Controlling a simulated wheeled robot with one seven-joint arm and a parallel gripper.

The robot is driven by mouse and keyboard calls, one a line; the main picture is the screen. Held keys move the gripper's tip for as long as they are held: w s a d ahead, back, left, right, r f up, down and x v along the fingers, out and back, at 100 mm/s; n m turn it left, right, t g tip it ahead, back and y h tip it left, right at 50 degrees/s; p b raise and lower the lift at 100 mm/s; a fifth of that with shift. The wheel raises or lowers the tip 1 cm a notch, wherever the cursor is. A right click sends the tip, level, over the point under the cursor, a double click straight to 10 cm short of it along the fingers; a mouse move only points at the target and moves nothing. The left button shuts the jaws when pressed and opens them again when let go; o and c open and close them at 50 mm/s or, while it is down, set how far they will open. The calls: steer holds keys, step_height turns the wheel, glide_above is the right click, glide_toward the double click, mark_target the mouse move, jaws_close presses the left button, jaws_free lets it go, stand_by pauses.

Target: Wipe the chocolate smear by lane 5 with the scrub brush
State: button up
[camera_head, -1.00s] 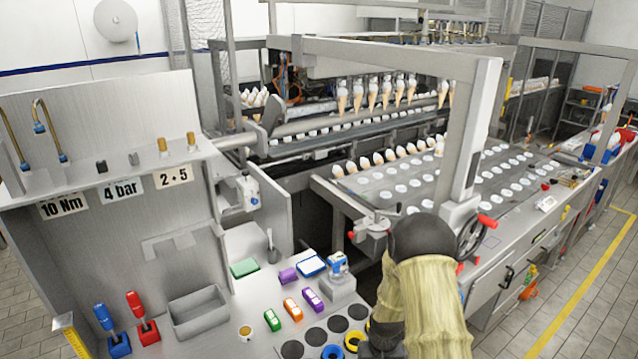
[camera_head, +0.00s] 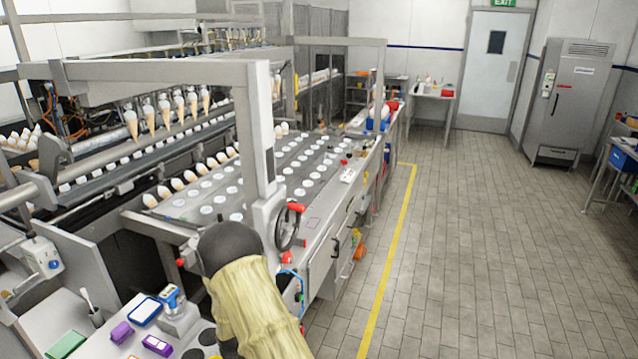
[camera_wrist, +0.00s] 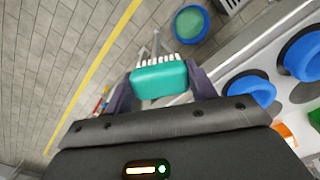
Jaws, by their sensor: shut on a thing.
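My gripper (camera_wrist: 160,80) is shut on the scrub brush (camera_wrist: 160,82), a teal block with white bristles, in the wrist view. The bristles point away from my gripper, toward the top of the picture. The brush is held up clear of the floor, beside a worktop edge. In the head view my sleeved arm fills the lower middle, and my gripper and the brush are out of sight. The lane plate (camera_head: 262,180), with rows of white-topped cones, lies beyond my arm. I cannot make out the chocolate smear or the lane numbers.
A red-handled handwheel (camera_head: 288,228) and an upright post (camera_head: 258,140) stand just beyond my arm. Tiled floor (camera_head: 470,250) with a yellow line (camera_head: 388,265) is open to the right.

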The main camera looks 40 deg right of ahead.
steer(key=s+f, duration=0.4)
steer(key=f, duration=1)
steer(key=shift+f, duration=0.25)
